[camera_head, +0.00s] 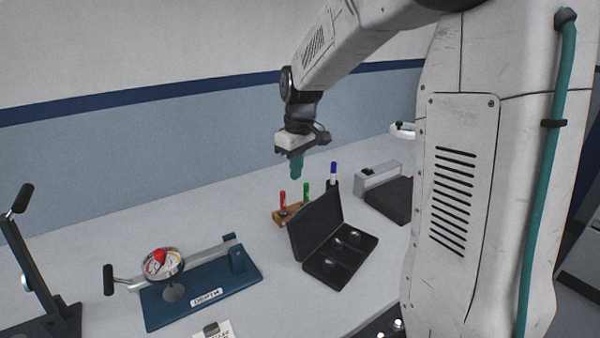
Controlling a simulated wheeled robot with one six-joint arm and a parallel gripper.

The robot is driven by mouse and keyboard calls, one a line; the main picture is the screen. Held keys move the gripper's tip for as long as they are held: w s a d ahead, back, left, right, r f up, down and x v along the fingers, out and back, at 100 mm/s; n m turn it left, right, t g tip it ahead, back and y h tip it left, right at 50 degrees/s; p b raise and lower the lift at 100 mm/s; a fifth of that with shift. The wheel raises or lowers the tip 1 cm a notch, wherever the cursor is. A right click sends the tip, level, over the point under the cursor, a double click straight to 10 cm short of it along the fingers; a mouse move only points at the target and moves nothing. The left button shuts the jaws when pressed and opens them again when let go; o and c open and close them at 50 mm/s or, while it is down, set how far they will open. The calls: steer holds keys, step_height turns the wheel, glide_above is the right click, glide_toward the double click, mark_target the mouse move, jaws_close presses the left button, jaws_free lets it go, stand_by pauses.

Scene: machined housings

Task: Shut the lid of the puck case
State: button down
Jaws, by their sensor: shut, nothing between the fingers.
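The puck case (342,268) is a black box with compartments that stands open on the table. Its lid (314,224) is raised and tilts back toward the left. A few small shiny round things lie in the compartments. My gripper (296,172) has teal fingers that are shut and empty. It hangs in the air above and behind the case, pointing down, apart from the lid. The front right of the case is close to my arm column in the picture.
A wooden rack (288,214) with red and green markers stands just behind the lid, with a blue marker (333,175) nearby. A blue-based lever device with a dial (205,296) stands to the left. A grey and black device (385,192) stands at the right. A black lever stand (40,290) is far left.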

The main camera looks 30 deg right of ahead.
mark_target(302, 207)
steer(key=f, duration=0.2)
steer(key=s+f, duration=0.1)
steer(key=f, duration=0.1)
steer(key=s+f, duration=0.1)
steer(key=f, duration=0.2)
steer(key=shift+d, duration=0.25)
steer(key=shift+s+d+r, duration=0.2)
steer(key=shift+s, duration=0.4)
steer(key=shift+d, duration=0.1)
